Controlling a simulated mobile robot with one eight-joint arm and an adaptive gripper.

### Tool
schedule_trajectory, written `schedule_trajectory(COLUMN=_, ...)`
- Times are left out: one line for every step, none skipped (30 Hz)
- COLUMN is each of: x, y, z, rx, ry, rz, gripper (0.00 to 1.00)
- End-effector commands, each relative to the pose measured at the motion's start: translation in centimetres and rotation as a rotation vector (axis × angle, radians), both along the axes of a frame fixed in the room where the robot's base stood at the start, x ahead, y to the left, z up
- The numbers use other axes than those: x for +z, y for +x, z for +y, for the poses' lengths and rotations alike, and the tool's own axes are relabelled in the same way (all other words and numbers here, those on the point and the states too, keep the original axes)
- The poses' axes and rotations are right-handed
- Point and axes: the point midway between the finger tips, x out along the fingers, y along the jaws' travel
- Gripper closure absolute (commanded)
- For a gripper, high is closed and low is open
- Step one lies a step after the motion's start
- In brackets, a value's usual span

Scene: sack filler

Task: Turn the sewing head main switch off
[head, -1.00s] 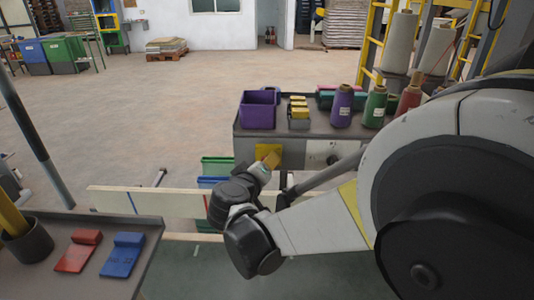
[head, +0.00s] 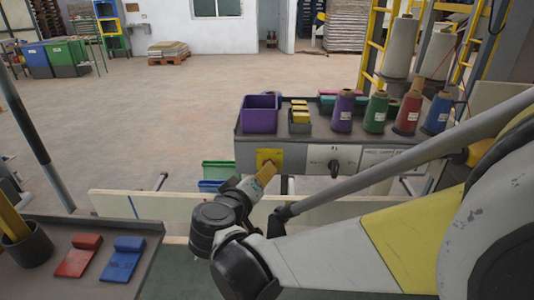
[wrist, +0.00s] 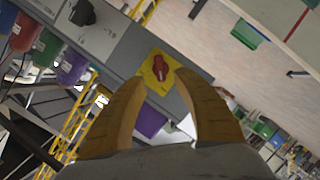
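A red rotary switch (wrist: 159,69) sits on a square yellow plate (head: 270,156) on the front of a grey console (head: 298,158). The plate also shows in the wrist view (wrist: 150,80). I cannot read a label naming it, and its on or off position is unclear. My gripper (wrist: 162,76) is open and empty, its two tan fingers pointing at the yellow plate, with the red knob seen between the tips. In the head view my gripper (head: 266,172) is just in front of the plate's lower edge and hides the knob; contact cannot be told.
A black knob (head: 334,166) is on the same panel to the right. A purple bin (head: 260,114) and several thread cones stand on the console. A pale beam (head: 150,206) runs below it.

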Motion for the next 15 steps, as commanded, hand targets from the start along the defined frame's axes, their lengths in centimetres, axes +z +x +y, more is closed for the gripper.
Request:
schedule_trajectory(x=0.3, y=-1.1, z=0.5, rx=0.005, ry=-0.001, rz=0.0, gripper=0.64)
schedule_trajectory(x=0.5, y=-1.6, z=0.7, rx=0.005, ry=-0.001, rz=0.0, gripper=0.64)
schedule_trajectory(x=0.7, y=-2.3, z=0.9, rx=0.003, ry=0.0, rz=0.0, gripper=0.64)
schedule_trajectory(x=0.8, y=-2.8, z=1.0, rx=0.003, ry=0.0, rz=0.0, gripper=0.64)
schedule_trajectory(x=0.9, y=-3.2, z=1.2, rx=0.003, ry=0.001, rz=0.0, gripper=0.64)
schedule_trajectory(x=1.0, y=-3.7, z=1.3, rx=0.002, ry=0.001, rz=0.001, gripper=0.64)
schedule_trajectory(x=1.1, y=-4.0, z=1.4, rx=0.001, ry=0.001, rz=0.001, gripper=0.64)
schedule_trajectory(x=1.2, y=-4.2, z=1.5, rx=0.001, ry=0.0, rz=0.0, gripper=0.64)
schedule_trajectory(x=1.3, y=-4.5, z=1.5, rx=0.001, ry=0.0, rz=0.001, gripper=0.64)
schedule_trajectory(x=1.3, y=-4.7, z=1.6, rx=0.0, ry=0.0, rz=0.0, gripper=0.64)
schedule_trajectory(x=1.4, y=-4.8, z=1.6, rx=-0.001, ry=0.0, rz=0.001, gripper=0.64)
schedule_trajectory(x=1.4, y=-4.9, z=1.6, rx=-0.001, ry=0.0, rz=0.001, gripper=0.64)
schedule_trajectory(x=1.4, y=-4.9, z=1.6, rx=-0.001, ry=0.0, rz=0.0, gripper=0.64)
schedule_trajectory(x=1.4, y=-4.9, z=1.6, rx=-0.001, ry=0.0, rz=0.0, gripper=0.64)
schedule_trajectory(x=1.4, y=-4.9, z=1.6, rx=-0.001, ry=0.0, rz=0.0, gripper=0.64)
